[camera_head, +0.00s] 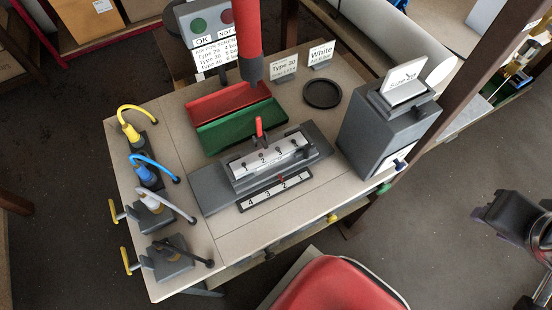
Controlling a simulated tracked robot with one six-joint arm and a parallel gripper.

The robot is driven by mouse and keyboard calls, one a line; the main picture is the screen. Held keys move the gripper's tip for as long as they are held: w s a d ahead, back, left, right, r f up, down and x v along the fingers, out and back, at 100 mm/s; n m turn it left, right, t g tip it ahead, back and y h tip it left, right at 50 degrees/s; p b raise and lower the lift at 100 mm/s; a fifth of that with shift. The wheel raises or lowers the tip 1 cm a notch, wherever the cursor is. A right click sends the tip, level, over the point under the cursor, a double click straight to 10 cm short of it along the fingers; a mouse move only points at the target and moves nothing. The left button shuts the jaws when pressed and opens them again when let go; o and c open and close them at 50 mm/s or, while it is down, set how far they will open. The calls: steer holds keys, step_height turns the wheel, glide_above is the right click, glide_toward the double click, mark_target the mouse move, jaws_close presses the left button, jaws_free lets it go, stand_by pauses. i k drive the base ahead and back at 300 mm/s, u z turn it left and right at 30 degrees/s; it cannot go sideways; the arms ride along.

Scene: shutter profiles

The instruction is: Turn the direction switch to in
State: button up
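I cannot surely pick out the direction switch, and no "in" marking is readable. Small knobs sit along the table's front edge: a yellow one (332,217), a green one (384,188) and a dark one with a yellow part (270,254). A grey box (380,135) at the table's right has a white front panel with a small blue part (399,163). Dark parts of my arm (515,215) show at the right edge, apart from the table and over the floor. No fingertips can be made out there, so the gripper's opening is unclear.
The table (240,230) bears a grey fixture with a red lever (259,127), a numbered strip (275,190), red (225,102) and green (240,125) trays and a black dish (322,93). Cabled tools stand at left. A red seat (340,285) is in front.

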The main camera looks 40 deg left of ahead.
mark_target(270, 256)
steer(key=k, duration=2.7)
steer(key=u, duration=0.75)
steer(key=i, duration=1)
steer(key=u, duration=0.1)
